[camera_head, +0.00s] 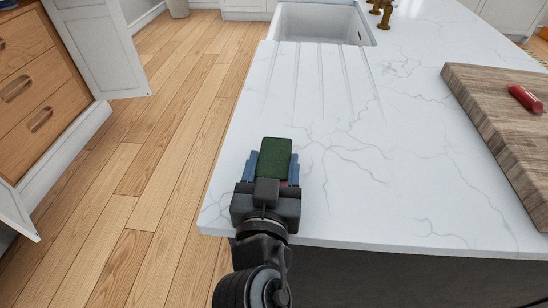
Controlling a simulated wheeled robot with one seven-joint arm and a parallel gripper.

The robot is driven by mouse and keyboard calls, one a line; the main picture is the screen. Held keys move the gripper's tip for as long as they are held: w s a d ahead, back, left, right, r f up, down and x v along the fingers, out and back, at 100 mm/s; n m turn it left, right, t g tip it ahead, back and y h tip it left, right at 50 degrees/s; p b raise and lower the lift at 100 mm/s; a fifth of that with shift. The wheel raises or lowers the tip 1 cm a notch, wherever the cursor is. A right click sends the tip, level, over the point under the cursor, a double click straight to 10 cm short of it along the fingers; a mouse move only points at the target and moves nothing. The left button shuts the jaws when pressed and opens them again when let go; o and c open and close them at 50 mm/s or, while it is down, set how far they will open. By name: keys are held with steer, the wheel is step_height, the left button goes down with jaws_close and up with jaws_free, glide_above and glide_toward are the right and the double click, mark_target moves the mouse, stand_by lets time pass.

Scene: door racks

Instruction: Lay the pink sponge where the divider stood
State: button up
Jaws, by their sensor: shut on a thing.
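My gripper (272,172) is above or at the near left corner of the white marble counter, its blue fingers on either side of a block with a dark green top face. A small pink-red bit shows by the right finger, so I take the block for the pink sponge (275,156) with its green face up. My gripper is shut on it. I cannot tell whether the block touches the counter. The divider and a door rack are not in view.
An open white cabinet door (98,45) stands at the upper left beside wooden drawers (22,85). A sink (322,22) is at the counter's far end. A wooden board (500,125) with a red object (526,98) lies right. The counter's middle is clear.

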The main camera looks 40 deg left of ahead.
steer(key=shift+w+f, duration=0.15)
steer(key=shift+f, duration=0.1)
steer(key=o, duration=1)
steer(key=shift+b, duration=0.3)
steer(key=shift+p, duration=0.45)
